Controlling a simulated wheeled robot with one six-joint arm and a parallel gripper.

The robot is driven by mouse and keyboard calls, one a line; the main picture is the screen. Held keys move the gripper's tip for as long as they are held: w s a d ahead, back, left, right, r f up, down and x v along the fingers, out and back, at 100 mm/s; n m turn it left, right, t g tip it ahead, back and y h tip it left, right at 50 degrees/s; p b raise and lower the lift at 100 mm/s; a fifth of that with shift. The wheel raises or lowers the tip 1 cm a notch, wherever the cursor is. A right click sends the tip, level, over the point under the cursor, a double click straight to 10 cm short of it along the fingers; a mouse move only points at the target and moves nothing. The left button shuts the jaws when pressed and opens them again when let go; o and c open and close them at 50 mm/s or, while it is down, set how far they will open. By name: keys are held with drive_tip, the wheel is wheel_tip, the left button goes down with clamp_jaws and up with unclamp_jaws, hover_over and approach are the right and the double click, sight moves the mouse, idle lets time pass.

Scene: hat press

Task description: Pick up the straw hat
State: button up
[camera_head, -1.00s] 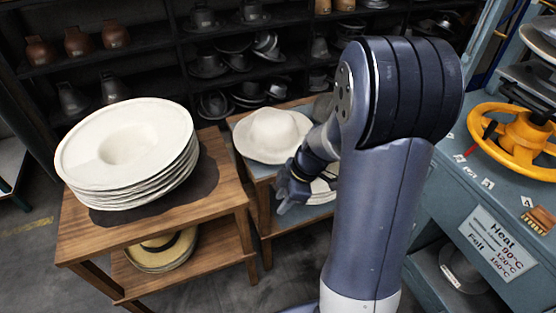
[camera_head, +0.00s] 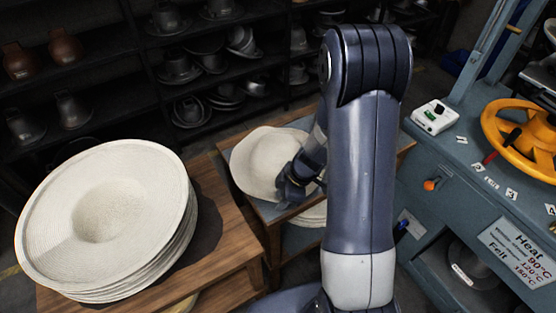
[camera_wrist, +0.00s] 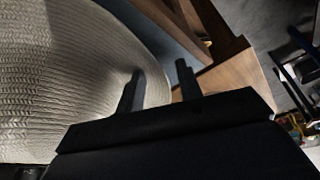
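A pale hat (camera_head: 255,160) lies crown up on the right-hand table in the head view. The wrist view shows its woven straw surface (camera_wrist: 60,75) close up. My gripper (camera_head: 293,188) is at the right front edge of its brim. In the wrist view my gripper (camera_wrist: 160,78) has its two fingers apart. The left finger overlaps the brim and the right finger lies just beyond the edge. I cannot tell whether either touches. My arm hides part of the hat's right side.
A stack of cream hats (camera_head: 110,215) stands on the left wooden table (camera_head: 225,240). More pale brims (camera_head: 310,215) show below the right-hand tabletop. A blue press bench (camera_head: 440,165) with a yellow wheel (camera_head: 515,135) is at right. Dark shelves with metal moulds (camera_head: 90,90) stand behind.

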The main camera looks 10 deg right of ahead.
clamp_jaws()
idle(0.3)
drive_tip(key=shift+r, duration=0.1)
